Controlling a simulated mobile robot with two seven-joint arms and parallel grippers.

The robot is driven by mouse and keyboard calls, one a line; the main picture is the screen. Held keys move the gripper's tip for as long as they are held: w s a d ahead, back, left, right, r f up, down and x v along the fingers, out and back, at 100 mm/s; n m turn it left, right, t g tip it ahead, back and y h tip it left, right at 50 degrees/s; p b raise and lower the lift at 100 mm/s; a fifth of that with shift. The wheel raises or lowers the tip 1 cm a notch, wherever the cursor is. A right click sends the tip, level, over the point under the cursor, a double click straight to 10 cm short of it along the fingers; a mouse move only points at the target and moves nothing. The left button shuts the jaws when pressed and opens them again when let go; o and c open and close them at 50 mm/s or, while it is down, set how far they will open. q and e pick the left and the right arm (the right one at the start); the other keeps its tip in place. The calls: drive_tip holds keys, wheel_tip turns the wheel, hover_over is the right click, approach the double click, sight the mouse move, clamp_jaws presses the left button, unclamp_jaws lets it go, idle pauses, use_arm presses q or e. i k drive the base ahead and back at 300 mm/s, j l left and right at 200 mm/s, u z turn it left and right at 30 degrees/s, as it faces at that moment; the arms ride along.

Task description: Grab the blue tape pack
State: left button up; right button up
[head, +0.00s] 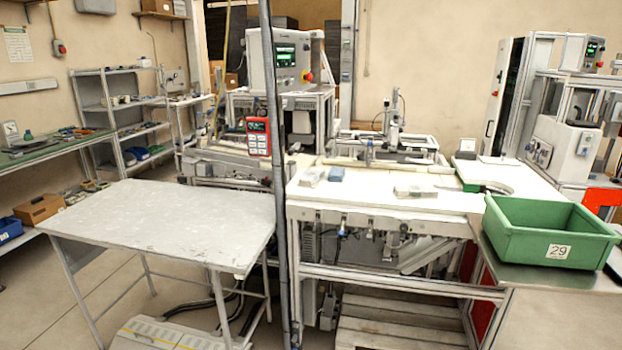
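A small blue pack (336,174), which looks like the blue tape pack, lies on the white worktable (375,200) near its left back part. A pale, clear-looking pack (312,177) lies just left of it. A flat grey-white pack (415,192) lies further right on the same table. The packs are too small to make out details. Neither of my grippers shows in the head view.
A green bin (550,232) marked 29 stands on the metal surface at the right. A grey table (165,220) at the left is bare. A dark vertical post (274,150) rises between the tables. Machines stand behind the worktable.

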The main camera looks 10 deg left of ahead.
sight(312, 176)
drive_tip(key=i+j+z, duration=0.15)
drive_tip(key=i, duration=0.3)
drive_tip(key=i+j+z, duration=0.15)
drive_tip(key=i, duration=0.3)
drive_tip(key=i+j+z, duration=0.15)
drive_tip(key=i, duration=0.25)
drive_tip(key=j, duration=0.05)
